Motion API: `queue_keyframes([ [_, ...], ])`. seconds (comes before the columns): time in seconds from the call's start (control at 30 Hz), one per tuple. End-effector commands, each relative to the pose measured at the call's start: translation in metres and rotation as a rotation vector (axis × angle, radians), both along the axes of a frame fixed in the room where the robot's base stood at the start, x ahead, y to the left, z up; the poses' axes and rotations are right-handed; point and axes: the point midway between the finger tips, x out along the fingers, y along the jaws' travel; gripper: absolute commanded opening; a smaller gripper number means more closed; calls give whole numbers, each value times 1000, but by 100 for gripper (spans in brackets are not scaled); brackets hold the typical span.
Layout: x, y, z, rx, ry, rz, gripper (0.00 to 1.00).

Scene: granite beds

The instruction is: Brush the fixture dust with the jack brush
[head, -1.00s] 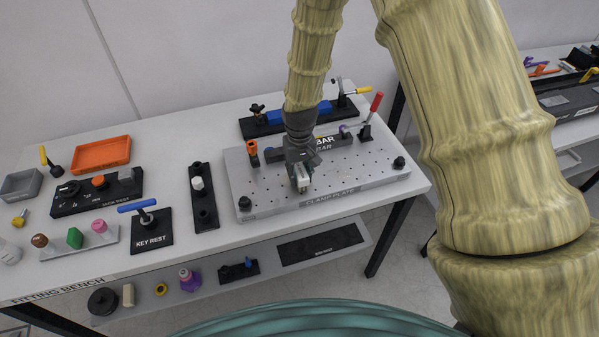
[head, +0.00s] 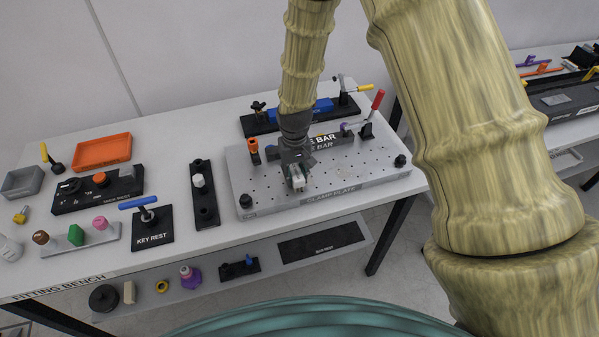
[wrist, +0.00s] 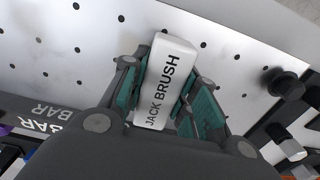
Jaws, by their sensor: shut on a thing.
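My gripper (head: 297,177) is over the left middle part of the grey clamp plate (head: 350,190). In the wrist view my gripper (wrist: 165,95) is shut on the jack brush (wrist: 168,65), a white block with black "JACK BRUSH" lettering. The brush end shows pale below the fingers in the head view (head: 298,184). I cannot tell whether it touches the plate. A faint tan patch, perhaps the dust, shows on the plate right of my gripper (head: 345,170); it is too faint to be sure.
An orange-topped post (head: 253,146) and a dark bar stand at the plate's back. A red-handled clamp (head: 377,100) is at the back right. A black block with a white knob (head: 198,181) and the key rest (head: 152,232) lie left.

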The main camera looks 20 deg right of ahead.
Motion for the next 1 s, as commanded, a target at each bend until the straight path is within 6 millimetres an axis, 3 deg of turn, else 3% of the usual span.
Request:
queue_keyframes([
  [0.23, 0, 7, 1, 1, 0, -1, 1],
  [0.7, 0, -16, -3, 0, 0, 1, 1],
  [1.0, 0, -4, -1, 0, 1, 2, 1],
])
